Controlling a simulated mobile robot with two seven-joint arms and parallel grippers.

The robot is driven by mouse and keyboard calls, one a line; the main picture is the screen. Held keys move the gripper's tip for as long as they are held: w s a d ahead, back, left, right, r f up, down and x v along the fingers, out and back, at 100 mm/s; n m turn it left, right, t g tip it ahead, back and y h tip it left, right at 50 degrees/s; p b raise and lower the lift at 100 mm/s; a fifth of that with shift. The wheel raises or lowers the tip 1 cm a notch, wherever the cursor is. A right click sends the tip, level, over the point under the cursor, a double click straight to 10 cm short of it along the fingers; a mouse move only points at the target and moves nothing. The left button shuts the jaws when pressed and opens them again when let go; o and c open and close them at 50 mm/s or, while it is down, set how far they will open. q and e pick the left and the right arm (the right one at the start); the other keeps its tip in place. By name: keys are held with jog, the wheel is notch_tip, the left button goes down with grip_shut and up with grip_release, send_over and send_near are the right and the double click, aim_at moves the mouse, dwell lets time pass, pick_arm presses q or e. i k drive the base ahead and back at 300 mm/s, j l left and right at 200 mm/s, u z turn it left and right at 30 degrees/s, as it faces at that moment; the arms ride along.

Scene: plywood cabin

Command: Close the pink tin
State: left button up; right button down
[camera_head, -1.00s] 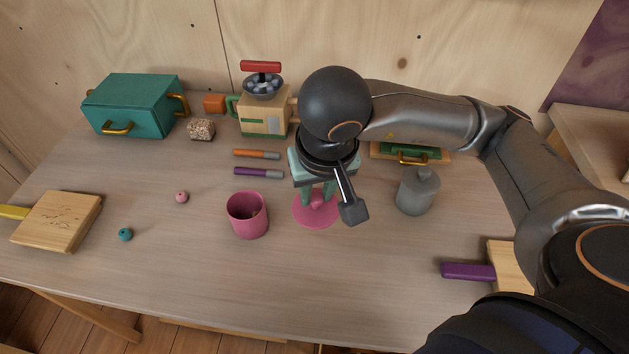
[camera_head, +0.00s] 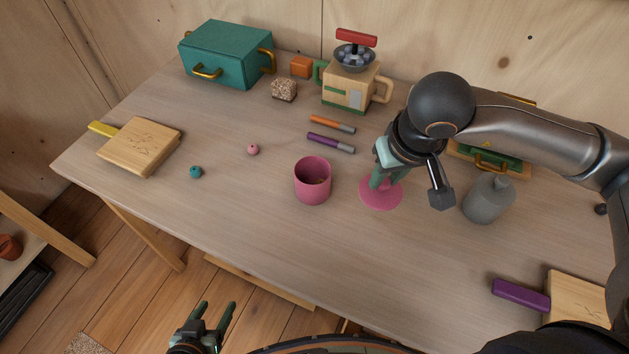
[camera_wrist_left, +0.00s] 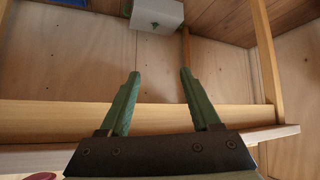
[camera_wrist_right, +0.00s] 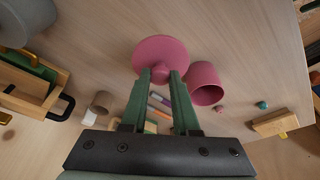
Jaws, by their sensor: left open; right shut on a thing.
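The pink tin (camera_head: 312,183) stands upright and open on the table, with something small inside. Its pink lid (camera_head: 380,195) is a round disc with a knob, to the right of the tin. My right gripper (camera_head: 384,180) is shut on the lid's knob. In the right wrist view the fingers (camera_wrist_right: 160,75) grip the knob of the lid (camera_wrist_right: 160,52), and the tin (camera_wrist_right: 206,84) is beside it, apart from it. I cannot tell if the lid touches the table. My left gripper (camera_head: 217,312) is open and empty, below the table's front edge; its fingers also show in the left wrist view (camera_wrist_left: 158,80).
A grey lidded jar (camera_head: 487,200) stands right of the lid. Two markers (camera_head: 331,143) lie behind the tin. Beads (camera_head: 196,172) and a cutting board (camera_head: 142,147) are to the left. A purple-handled board (camera_head: 575,298) is at the front right. The table in front of the tin is clear.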

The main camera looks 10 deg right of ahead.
aim_at(309, 169)
jog(key=k, duration=0.65)
jog(key=z, duration=1.75)
jog(key=k+j, duration=0.1)
jog(key=j, duration=0.3)
jog(key=k+j, duration=0.15)
jog(key=j, duration=0.25)
jog(key=k+j, duration=0.1)
jog(key=j, duration=0.35)
jog(key=k+j, duration=0.15)
jog(key=j, duration=0.25)
